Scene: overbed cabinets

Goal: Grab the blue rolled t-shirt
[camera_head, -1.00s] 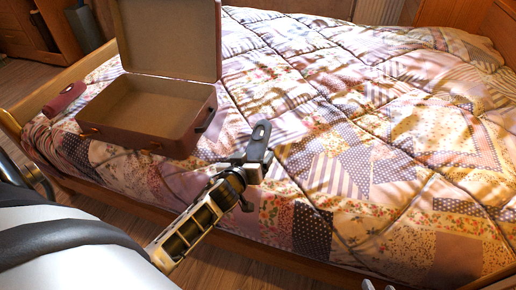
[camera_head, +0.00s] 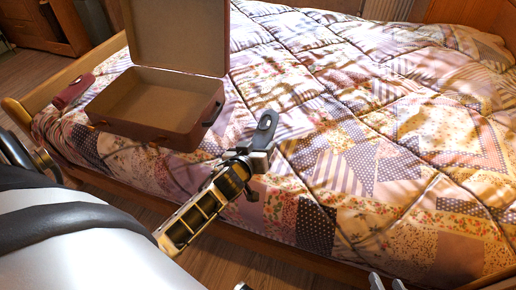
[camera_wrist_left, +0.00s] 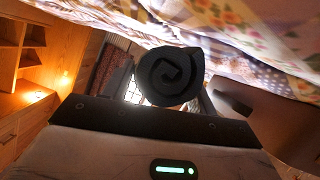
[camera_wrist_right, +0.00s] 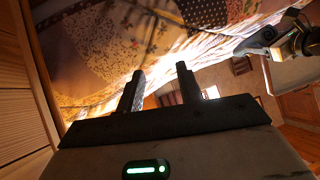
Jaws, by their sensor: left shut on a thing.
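The rolled t-shirt (camera_head: 265,130) looks dark, almost black, in this light. It shows in the left wrist view as a spiral roll end (camera_wrist_left: 170,76). My left gripper (camera_head: 258,158) is shut on it and holds it up over the near side of the bed, right of the suitcase. The roll hides most of the left fingers in the wrist view. The roll also shows at the upper right of the right wrist view (camera_wrist_right: 263,38). My right gripper (camera_wrist_right: 160,88) is open and empty; only its fingertips show at the bottom edge of the head view (camera_head: 385,284).
An open, empty brown suitcase (camera_head: 165,137) lies on the bed at left, lid up. A reddish roll (camera_head: 73,90) lies left of it, by the wooden footboard (camera_head: 25,110). The patchwork quilt (camera_head: 400,150) is clear to the right. A wooden rail (camera_head: 300,262) edges the bed.

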